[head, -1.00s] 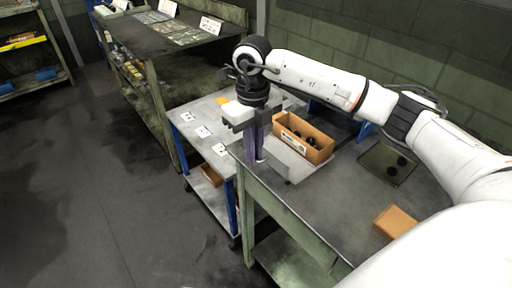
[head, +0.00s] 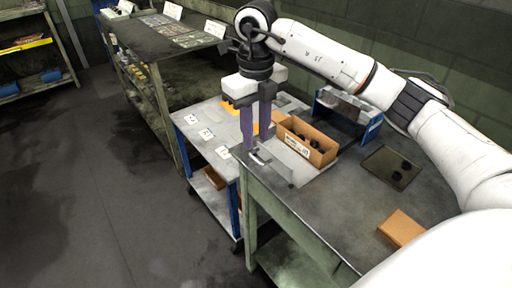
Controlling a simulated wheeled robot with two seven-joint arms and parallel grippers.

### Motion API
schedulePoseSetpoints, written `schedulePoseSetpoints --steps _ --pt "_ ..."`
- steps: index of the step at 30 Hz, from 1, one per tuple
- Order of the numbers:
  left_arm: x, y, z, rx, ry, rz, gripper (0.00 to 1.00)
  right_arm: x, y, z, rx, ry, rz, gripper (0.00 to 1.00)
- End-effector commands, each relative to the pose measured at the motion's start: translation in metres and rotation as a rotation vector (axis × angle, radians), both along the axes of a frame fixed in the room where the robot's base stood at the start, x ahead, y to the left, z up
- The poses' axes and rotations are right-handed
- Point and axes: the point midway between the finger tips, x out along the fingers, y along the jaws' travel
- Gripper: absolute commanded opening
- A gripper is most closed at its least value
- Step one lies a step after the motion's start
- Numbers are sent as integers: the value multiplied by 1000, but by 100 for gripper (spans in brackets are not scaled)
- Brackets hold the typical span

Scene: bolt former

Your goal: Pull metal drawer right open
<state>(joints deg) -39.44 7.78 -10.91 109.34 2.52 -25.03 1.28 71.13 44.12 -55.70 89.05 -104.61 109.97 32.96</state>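The metal drawer (head: 277,168) is a light grey metal piece near the left edge of the green workbench, with a small handle (head: 261,157) at its front. It looks shut or nearly so; I cannot tell exactly. My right gripper (head: 257,142) points down above and behind the handle, with its two purple fingers apart and nothing seen between them. The fingertips appear close to the handle, but I cannot tell whether they touch it. My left gripper is not in view.
A cardboard box (head: 322,158) with dark parts stands just right of the gripper. A blue-framed stand (head: 374,126), a dark tray (head: 373,165) and an orange-brown box (head: 400,229) are on the workbench (head: 335,208). A blue-legged cart (head: 190,137) stands to the left. The floor at left is clear.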

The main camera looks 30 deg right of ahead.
Motion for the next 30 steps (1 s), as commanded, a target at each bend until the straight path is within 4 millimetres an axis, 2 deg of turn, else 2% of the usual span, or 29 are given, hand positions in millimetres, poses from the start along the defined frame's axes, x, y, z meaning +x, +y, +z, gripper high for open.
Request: schedulePoseSetpoints --steps 3,9,26,29,30 --pt "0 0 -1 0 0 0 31 0 0 21 1 -1 0 26" --pt "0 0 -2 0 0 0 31 0 0 38 0 1 1 26" --pt "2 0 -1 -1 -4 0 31 0 1 39 4 2 4 26" --pt "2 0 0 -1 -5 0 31 -2 18 34 52 7 48 26" --pt "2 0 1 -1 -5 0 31 -4 32 30 95 12 88 26"
